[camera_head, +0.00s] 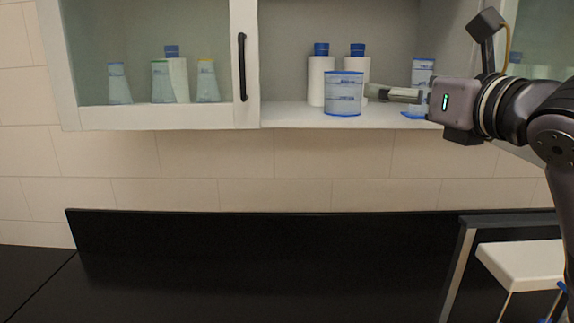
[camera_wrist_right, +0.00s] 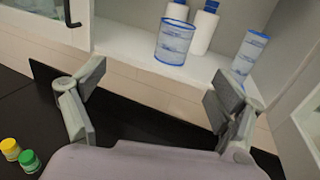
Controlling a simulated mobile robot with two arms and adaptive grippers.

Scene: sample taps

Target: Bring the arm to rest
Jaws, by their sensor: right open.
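My right arm comes in from the right in the head view, raised to the height of the cabinet shelf. Its gripper (camera_head: 393,93) points left, in front of the open shelf. In the right wrist view the two fingers of the gripper (camera_wrist_right: 158,108) are spread wide with nothing between them. A clear beaker with blue markings (camera_head: 343,94) stands upright at the shelf's front edge, just left of the fingertips in the head view. It also shows beyond the fingers in the right wrist view (camera_wrist_right: 174,42), apart from them. My left gripper is not in view.
White bottles with blue caps (camera_head: 320,80) stand behind the beaker. A tall clear cylinder with a blue base (camera_head: 421,85) stands near my gripper. The left cabinet door (camera_head: 150,118) is glass with a black handle. A black counter (camera_head: 250,290) lies below, with a white-topped stand (camera_head: 525,262) at right.

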